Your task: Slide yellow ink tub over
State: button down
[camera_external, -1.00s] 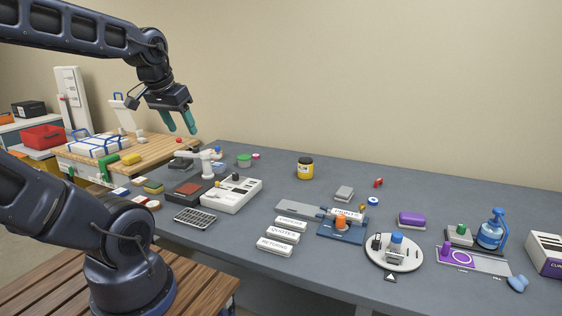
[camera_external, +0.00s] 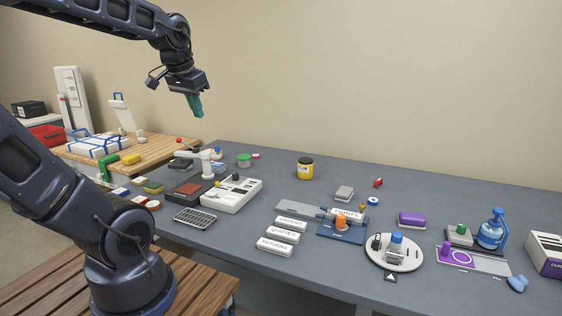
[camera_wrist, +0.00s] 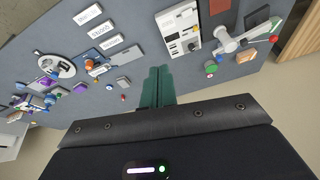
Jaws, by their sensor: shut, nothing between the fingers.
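The yellow ink tub (camera_external: 305,168), a yellow jar with a black lid, stands upright at the back middle of the grey table. My gripper (camera_external: 197,113) is shut and empty, in the air well above the table, to the left of and higher than the tub. In the wrist view my teal fingers (camera_wrist: 159,75) are together and point over the table. I cannot make out the tub in that view; the fingers may cover it.
A green tub (camera_external: 244,160) stands left of the yellow one, with a white device (camera_external: 231,195) in front. A grey block (camera_external: 344,193) and a small red item (camera_external: 378,183) lie to its right. The table around the yellow tub is clear.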

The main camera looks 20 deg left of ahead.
jog(key=w+d+r+m+g, duration=0.1)
jog(key=w+d+m, duration=0.1)
jog(key=w, duration=0.6)
jog(key=w+d+r+m, duration=0.1)
jog(key=w+d+m, duration=0.1)
jog(key=w, duration=0.5)
jog(key=m+g, duration=0.2)
jog(key=m, duration=0.6)
send_over(305, 165)
jog(key=s, duration=0.7)
notch_tip(305, 165, down, 12)
jog(key=w+d+f+m+g, duration=0.1)
jog(key=w+d+f+m, duration=0.1)
jog(key=w+d+f, duration=0.45)
jog(key=w+d+f+m, duration=0.2)
jog(key=w+f, duration=0.2)
jog(key=f, duration=0.5)
notch_tip(305, 165, down, 9)
jog(key=shift+s+a+r, duration=0.1)
jog(key=shift+s, duration=0.05)
jog(key=shift+a, duration=2.05)
jog(key=shift+a, duration=0.1)
